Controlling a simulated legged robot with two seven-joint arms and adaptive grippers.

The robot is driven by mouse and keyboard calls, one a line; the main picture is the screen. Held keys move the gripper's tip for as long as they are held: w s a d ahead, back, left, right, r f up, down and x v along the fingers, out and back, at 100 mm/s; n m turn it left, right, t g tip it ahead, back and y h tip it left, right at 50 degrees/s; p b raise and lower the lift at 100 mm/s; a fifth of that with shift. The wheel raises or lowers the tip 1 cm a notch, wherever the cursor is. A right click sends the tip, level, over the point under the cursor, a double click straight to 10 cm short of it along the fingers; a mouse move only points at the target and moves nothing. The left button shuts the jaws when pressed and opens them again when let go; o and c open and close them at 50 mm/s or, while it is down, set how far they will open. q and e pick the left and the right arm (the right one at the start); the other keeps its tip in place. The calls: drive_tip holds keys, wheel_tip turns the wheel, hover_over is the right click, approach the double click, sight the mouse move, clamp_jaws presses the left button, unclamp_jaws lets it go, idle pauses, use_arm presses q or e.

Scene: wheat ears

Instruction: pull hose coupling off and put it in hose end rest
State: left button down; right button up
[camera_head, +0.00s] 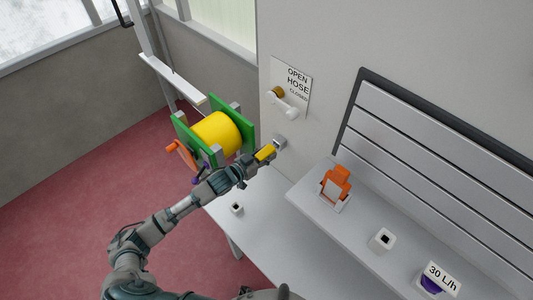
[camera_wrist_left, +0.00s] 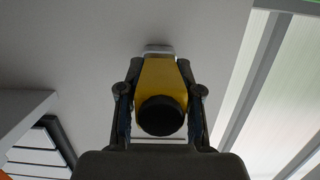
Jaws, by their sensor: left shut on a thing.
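The yellow hose coupling (camera_head: 265,153) is at the grey wall outlet (camera_head: 280,142), below the valve sign. It also shows in the left wrist view (camera_wrist_left: 161,80), with a round black end facing the camera. My left gripper (camera_head: 257,159) is shut on the coupling, a finger on each side of it. Whether the coupling is still seated on the outlet I cannot tell. A small white block with a dark hole (camera_head: 237,208) stands on the lower table; a similar one (camera_head: 382,240) stands on the raised shelf. Which is the hose end rest is unclear. My right gripper is not visible.
A yellow reel (camera_head: 215,133) with green sides stands left of the outlet, close to my left arm. A valve with a white handle (camera_head: 287,109) is above. An orange object (camera_head: 337,185) and a purple one (camera_head: 431,284) by a "30 L/h" sign sit on the shelf.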

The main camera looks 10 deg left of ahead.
use_arm(q)
drive_tip(key=shift+p+v, duration=0.5)
drive_tip(key=shift+v, duration=0.45)
drive_tip(key=shift+f, duration=0.15)
